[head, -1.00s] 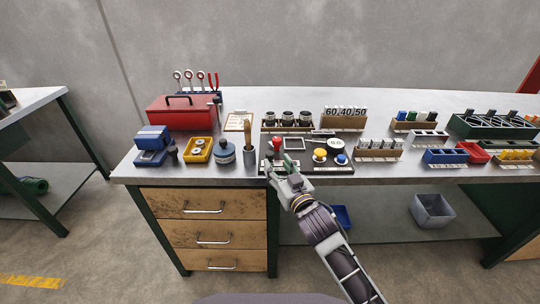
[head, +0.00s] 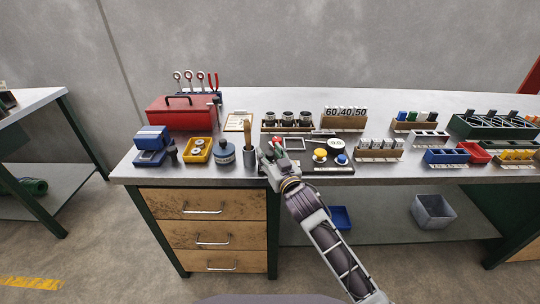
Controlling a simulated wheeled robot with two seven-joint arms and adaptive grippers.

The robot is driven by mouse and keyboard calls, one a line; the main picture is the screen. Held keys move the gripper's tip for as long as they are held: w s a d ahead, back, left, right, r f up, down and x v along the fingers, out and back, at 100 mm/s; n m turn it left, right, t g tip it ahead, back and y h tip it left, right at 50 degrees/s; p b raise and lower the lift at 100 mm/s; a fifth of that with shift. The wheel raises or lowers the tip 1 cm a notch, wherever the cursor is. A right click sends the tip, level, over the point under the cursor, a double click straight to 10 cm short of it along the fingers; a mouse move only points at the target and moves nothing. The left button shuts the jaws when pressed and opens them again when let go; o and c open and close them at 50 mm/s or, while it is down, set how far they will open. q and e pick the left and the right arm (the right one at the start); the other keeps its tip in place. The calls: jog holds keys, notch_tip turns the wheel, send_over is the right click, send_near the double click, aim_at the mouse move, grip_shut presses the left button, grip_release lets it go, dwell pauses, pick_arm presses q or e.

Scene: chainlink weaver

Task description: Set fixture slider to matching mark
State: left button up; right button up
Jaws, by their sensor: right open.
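The fixture panel (head: 328,168) lies near the front edge of the bench. It carries a yellow button (head: 320,155), a blue button (head: 342,159) and a round white dial (head: 336,144) with small dark print. My right gripper (head: 268,151) is over the left end of the panel, open. It hides most of that end, including the slider and any marks there. A red knob (head: 277,141) shows just beyond the fingers. I cannot tell whether the fingers touch anything. My left gripper is out of view.
A wooden-handled brush in a grey cup (head: 250,158) stands close to the gripper's left. Behind are a rack of dark jars (head: 287,122) and a number rack (head: 345,118). A holder (head: 379,154) stands right.

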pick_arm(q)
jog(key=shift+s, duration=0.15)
pick_arm(e)
grip_shut()
jog(key=shift+d, duration=0.15)
jog(key=shift+d+p, duration=0.15)
jog(key=shift+p, duration=0.15)
jog(key=shift+d, duration=0.25)
pick_arm(q)
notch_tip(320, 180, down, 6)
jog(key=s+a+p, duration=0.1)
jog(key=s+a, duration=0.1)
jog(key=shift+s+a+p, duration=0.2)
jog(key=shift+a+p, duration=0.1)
jog(key=shift+p, duration=0.05)
pick_arm(e)
jog(key=shift+d+f, duration=0.1)
jog(key=shift+d, duration=1.55)
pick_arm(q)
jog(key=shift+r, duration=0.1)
pick_arm(e)
grip_release()
